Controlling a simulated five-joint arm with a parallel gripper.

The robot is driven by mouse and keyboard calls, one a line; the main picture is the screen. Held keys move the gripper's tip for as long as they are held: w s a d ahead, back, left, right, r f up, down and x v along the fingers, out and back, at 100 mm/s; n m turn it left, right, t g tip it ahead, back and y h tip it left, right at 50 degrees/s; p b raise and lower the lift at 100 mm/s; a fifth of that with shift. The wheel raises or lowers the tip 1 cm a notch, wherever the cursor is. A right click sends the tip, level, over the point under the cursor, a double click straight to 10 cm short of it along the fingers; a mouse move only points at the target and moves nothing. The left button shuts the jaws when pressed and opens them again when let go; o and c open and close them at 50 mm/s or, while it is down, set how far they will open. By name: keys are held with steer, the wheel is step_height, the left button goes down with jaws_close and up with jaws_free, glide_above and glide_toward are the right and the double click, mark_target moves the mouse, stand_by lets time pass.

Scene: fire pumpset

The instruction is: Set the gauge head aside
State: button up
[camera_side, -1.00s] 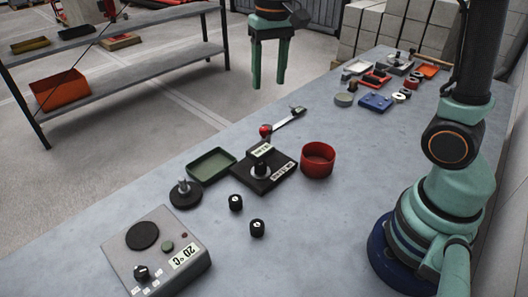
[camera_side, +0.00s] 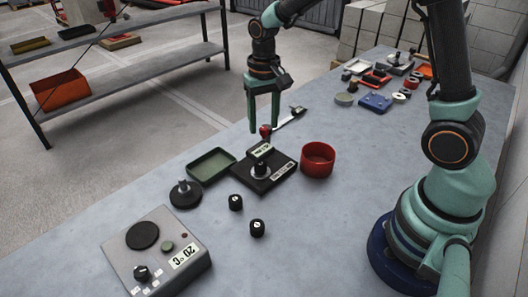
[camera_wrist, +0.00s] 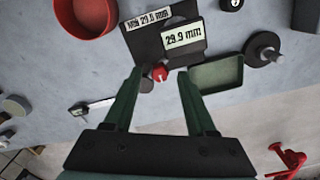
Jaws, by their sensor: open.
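The gauge head appears to be the small box with a pale readout (camera_side: 261,149) on a short post over a black base plate (camera_side: 283,176). In the wrist view its readout (camera_wrist: 187,37) shows 29.9 mm, beside a base label (camera_wrist: 146,17) reading MIN 29.0 mm. My gripper (camera_side: 264,126) is open and empty, fingers pointing down, just behind and above the gauge head in the side view.
A green tray (camera_side: 211,165) and a dark disc with a peg (camera_side: 185,194) are left of the base. A red cup (camera_side: 318,159) is right. Two black knobs (camera_side: 236,202) and a grey 20 °C box (camera_side: 158,255) are in front. The bench (camera_side: 330,225) is clear at front right.

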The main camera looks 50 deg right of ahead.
steer(key=shift+f, duration=0.5)
jaws_close()
steer(key=shift+r, duration=0.1)
stand_by(1.1)
